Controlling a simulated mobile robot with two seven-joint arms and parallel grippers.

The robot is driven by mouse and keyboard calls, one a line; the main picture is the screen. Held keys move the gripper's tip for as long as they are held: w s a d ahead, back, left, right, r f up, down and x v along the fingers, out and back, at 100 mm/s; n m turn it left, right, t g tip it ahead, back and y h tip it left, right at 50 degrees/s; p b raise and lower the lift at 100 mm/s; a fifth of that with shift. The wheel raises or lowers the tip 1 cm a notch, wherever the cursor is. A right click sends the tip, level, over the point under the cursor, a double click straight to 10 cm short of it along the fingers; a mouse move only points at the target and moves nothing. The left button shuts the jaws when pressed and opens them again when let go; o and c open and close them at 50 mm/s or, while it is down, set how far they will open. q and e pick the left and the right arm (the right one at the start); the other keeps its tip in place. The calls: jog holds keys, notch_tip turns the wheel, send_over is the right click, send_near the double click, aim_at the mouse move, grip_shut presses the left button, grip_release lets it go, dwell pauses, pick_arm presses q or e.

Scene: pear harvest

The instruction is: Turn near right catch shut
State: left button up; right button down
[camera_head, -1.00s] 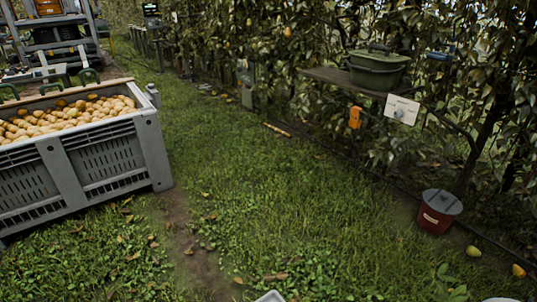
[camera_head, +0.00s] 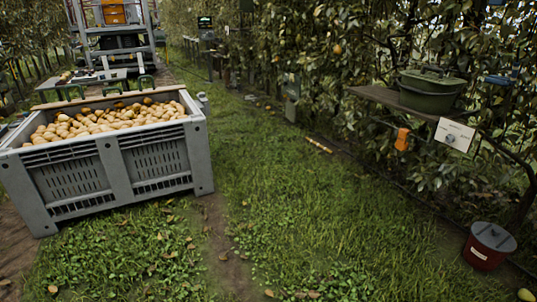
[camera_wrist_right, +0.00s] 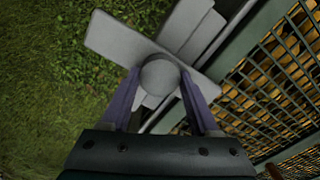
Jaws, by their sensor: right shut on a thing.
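In the right wrist view, my right gripper (camera_wrist_right: 160,80) has its two purple fingers closed on either side of a grey catch (camera_wrist_right: 118,38). The catch has a round knob (camera_wrist_right: 160,74) between the fingers and a flat pale bar that slants up to the left. It sits beside the dark green frame (camera_wrist_right: 242,45) of a mesh-sided container. The catch is not seen in the head view, and neither gripper shows there.
Brownish-yellow contents lie behind the wire mesh (camera_wrist_right: 283,75) right of the catch. In the head view, a grey bin (camera_head: 108,165) full of pears stands left. A shelf (camera_head: 385,97) with a green pot (camera_head: 430,92) and a red bucket (camera_head: 488,246) are right. Grass between is open.

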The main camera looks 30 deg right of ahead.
jog(key=shift+s+d, duration=0.1)
jog(key=shift+c, duration=0.6)
grip_release()
notch_tip(320, 180, up, 10)
jog(key=p, duration=0.6)
jog(key=shift+f, duration=0.1)
